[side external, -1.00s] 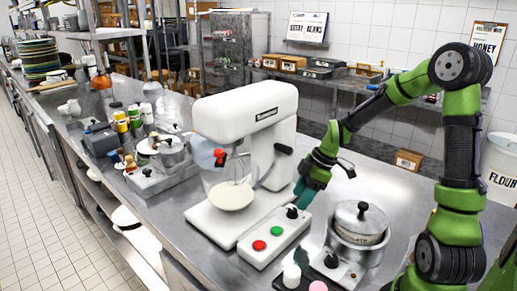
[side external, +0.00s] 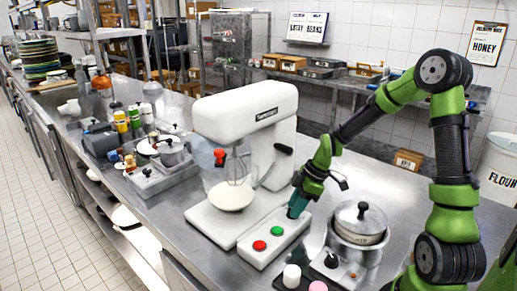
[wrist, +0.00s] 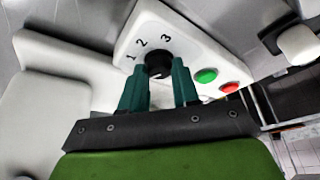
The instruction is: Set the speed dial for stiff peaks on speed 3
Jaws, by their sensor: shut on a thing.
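The black speed dial (wrist: 158,64) sits on the white control panel (wrist: 205,58) between the teal fingers of my gripper (wrist: 160,88). The panel bears the numbers 1, 2 and 3 in an arc beyond the dial. My gripper is shut on the dial; which number the dial points to cannot be told. In the side view my gripper (side external: 296,212) comes down on the panel's far end and hides the dial. The white stand mixer (side external: 243,116) stands beside the panel, with its bowl (side external: 231,197) under the whisk.
A green button (side external: 277,231) and a red button (side external: 259,245) sit on the panel near the dial. A lidded pot (side external: 359,230) stands close to the right of my gripper.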

